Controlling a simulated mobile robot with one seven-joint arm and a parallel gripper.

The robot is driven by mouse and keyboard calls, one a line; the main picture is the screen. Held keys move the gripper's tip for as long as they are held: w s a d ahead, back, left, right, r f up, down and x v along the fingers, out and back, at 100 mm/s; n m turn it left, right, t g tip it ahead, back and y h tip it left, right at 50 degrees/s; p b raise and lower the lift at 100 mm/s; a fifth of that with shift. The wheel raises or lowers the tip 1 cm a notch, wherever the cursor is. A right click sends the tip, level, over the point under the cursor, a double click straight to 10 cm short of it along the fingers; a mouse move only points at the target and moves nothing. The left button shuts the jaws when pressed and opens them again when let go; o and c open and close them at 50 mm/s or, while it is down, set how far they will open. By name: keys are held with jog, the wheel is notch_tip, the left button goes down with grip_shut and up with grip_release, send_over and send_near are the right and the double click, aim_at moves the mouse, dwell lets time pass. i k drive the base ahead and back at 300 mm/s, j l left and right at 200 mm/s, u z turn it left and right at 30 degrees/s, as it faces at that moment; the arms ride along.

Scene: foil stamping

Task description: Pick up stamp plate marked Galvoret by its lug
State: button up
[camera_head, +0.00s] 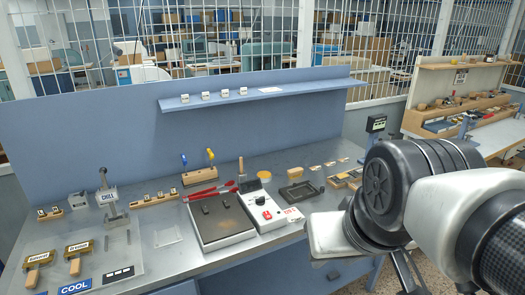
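Two brass-coloured plates with dark lettering and pale wooden lugs lie at the front left of the bench: a left plate (38,257) and a right plate (78,248). Their lettering is too small to read, so I cannot tell which is marked Galvoret. Both lie flat, lugs toward the front edge. My arm fills the right side. Dark parts of my gripper (405,274) show below it at the lower right, cut off by the frame, far from the plates. I cannot see whether it is open or shut, or any object in it.
A blue COOL label (75,287) lies in front of the plates. A grey upright block (107,197) stands behind them. Mid-bench are a dark-topped press base (220,219), red tongs (208,191) and a white control box (265,210). A shallow dark tray (301,192) lies further right.

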aim_at(343, 176)
jog(key=i+l+u, duration=0.15)
jog(key=u, duration=0.15)
jog(key=i+l+u, duration=0.1)
jog(key=l+u, duration=0.55)
jog(key=i+l+u, duration=0.15)
jog(key=l, duration=0.5)
jog(key=l+u, duration=0.15)
jog(key=l, duration=1.1)
jog(key=i+l, duration=0.1)
jog(key=l, duration=0.55)
